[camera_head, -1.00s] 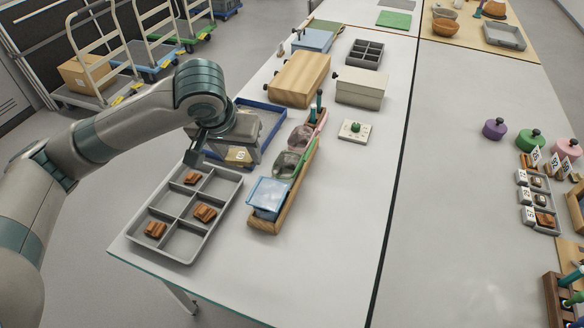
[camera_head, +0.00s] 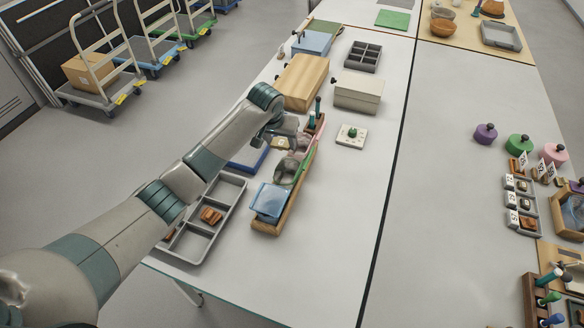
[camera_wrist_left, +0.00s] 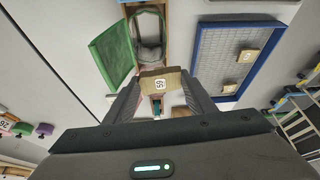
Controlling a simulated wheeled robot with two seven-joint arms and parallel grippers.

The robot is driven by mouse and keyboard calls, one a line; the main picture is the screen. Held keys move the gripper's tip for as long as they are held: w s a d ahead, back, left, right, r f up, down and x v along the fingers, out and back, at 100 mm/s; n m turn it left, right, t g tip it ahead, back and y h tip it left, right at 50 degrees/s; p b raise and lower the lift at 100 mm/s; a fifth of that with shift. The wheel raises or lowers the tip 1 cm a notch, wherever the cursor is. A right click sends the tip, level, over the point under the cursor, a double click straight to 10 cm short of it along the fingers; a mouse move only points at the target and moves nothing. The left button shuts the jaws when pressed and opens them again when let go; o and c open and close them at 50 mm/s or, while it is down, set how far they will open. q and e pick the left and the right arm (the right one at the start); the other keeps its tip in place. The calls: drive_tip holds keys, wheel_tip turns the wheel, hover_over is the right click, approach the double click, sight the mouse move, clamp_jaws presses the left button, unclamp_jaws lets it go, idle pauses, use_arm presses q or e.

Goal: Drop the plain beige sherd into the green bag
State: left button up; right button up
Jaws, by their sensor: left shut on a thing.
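My left gripper (camera_head: 286,143) is shut on a plain beige sherd. In the left wrist view the sherd (camera_wrist_left: 158,83) sits between the fingertips and carries a white label that looks like 59. The sherd appears apart from the bag. My right gripper is not in view.
The blue-rimmed tray (camera_wrist_left: 194,75) beside the rack holds more beige sherds. A blue bag (camera_head: 270,200) stands at the rack's near end. A grey compartment tray (camera_head: 188,259) holds reddish-brown sherds. A wooden box (camera_head: 305,78) and a beige box (camera_head: 358,94) stand behind.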

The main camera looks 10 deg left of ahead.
sight(282, 162)
use_arm(q)
wheel_tip(282, 162, down, 4)
drive_tip(key=shift+d+r, duration=0.1)
drive_tip(key=shift+r, duration=0.15)
drive_tip(key=shift+f, duration=0.1)
drive_tip(key=shift+f+b, duration=2.9)
drive_tip(key=shift+b, duration=0.4)
drive_tip(key=o, duration=1.1)
